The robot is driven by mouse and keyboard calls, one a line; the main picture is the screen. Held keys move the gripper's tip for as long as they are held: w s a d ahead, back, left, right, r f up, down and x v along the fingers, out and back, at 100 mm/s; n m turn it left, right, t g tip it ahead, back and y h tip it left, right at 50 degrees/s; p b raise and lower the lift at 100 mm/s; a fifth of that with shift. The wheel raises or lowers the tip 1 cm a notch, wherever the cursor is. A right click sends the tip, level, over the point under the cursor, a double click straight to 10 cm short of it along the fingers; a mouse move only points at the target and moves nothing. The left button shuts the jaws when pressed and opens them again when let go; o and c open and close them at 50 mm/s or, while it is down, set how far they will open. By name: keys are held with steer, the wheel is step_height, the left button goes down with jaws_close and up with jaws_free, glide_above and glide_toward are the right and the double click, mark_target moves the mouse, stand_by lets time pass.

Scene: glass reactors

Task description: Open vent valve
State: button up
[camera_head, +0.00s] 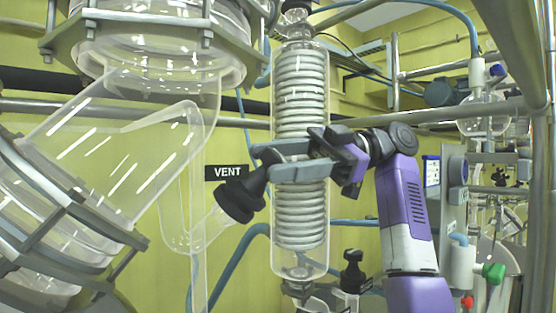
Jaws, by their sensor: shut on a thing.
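The vent valve has a black knob (240,195) on a side neck of the glass pipework, just below the black "VENT" label (226,171). My gripper (262,163) reaches in from the right, in front of the coiled glass condenser. Its fingers point left and are shut on the upper right end of the black knob. The finger contact is partly hidden by the fingers themselves. The knob is tilted, its neck running down-left into the clear glass. I cannot tell from this view how far the valve is turned.
The coiled condenser (302,100) stands upright directly behind my gripper. Large glass pipes (120,160) with metal flanges fill the left. Another black knob (352,270) stands below my arm. Metal rails, blue hoses and a green-handled valve (493,272) crowd the right.

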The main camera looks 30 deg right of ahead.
steer(key=o, duration=1.4)
